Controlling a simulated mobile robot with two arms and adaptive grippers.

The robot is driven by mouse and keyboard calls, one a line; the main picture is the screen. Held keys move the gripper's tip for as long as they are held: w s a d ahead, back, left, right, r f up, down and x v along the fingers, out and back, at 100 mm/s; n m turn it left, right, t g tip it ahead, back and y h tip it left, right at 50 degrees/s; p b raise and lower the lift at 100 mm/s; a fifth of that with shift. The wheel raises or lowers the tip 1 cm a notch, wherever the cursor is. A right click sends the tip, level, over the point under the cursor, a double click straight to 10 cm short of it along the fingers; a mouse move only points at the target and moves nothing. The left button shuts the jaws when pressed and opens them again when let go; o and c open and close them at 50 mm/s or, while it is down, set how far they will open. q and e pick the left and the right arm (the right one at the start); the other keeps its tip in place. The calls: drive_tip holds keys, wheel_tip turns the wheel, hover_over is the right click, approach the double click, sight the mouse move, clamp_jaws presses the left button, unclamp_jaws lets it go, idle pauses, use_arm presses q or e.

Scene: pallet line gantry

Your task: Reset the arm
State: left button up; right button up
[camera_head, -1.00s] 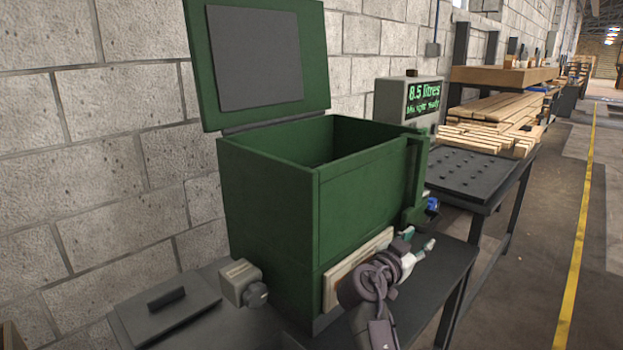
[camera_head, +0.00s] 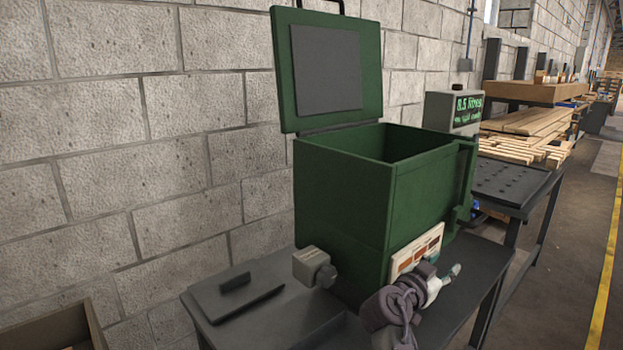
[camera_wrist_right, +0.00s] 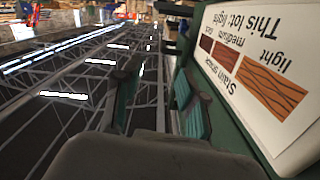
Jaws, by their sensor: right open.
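My right gripper (camera_head: 446,275) shows in the head view in front of the green box, low beside the card on its front. In the right wrist view its two green-padded fingers (camera_wrist_right: 158,100) stand apart with nothing between them. My left gripper is in neither view. The green box (camera_head: 340,215) stands on a dark bench with its lid (camera_head: 378,75) raised. A stain shade card (camera_head: 416,252) is on its front; it reads upside down in the wrist view (camera_wrist_right: 262,75), with "This lot: light". My right wrist hides the card's lower part in the head view.
A grey display (camera_head: 455,112) reading 8.5 litres stands behind the box. A grey knob unit (camera_head: 314,267) and a flat dark lid with a handle (camera_head: 237,298) are left of it. Timber (camera_head: 520,130) lies on a farther bench. Open floor lies to the right.

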drive_tip(key=s+d+f+n+g+y, duration=0.2)
drive_tip(key=s+f+n+g+y, duration=0.3)
drive_tip(key=s+f, duration=1.45)
drive_tip(key=s+a+f+n+g+y, duration=0.1)
drive_tip(key=s+a+f+n+y, duration=0.15)
drive_tip(key=s, duration=0.45)
drive_tip(key=s+a+f+n+g+y, duration=0.1)
drive_tip(key=s+a+n+y, duration=0.25)
drive_tip(key=s, duration=0.45)
drive_tip(key=s+a+f+n+g+y, duration=0.1)
drive_tip(key=s+a+f+n+y, duration=0.15)
drive_tip(key=s, duration=0.45)
wheel_tip(320, 180, down, 27)
drive_tip(key=s+g, duration=0.2)
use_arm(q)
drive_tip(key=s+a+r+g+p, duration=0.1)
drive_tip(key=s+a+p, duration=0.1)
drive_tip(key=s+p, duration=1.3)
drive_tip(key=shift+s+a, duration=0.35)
use_arm(e)
drive_tip(key=s+d, duration=0.2)
drive_tip(key=s, duration=1.3)
drive_tip(key=shift+s+d+g, duration=0.15)
drive_tip(key=shift+s+g, duration=0.2)
drive_tip(key=shift+g, duration=0.05)
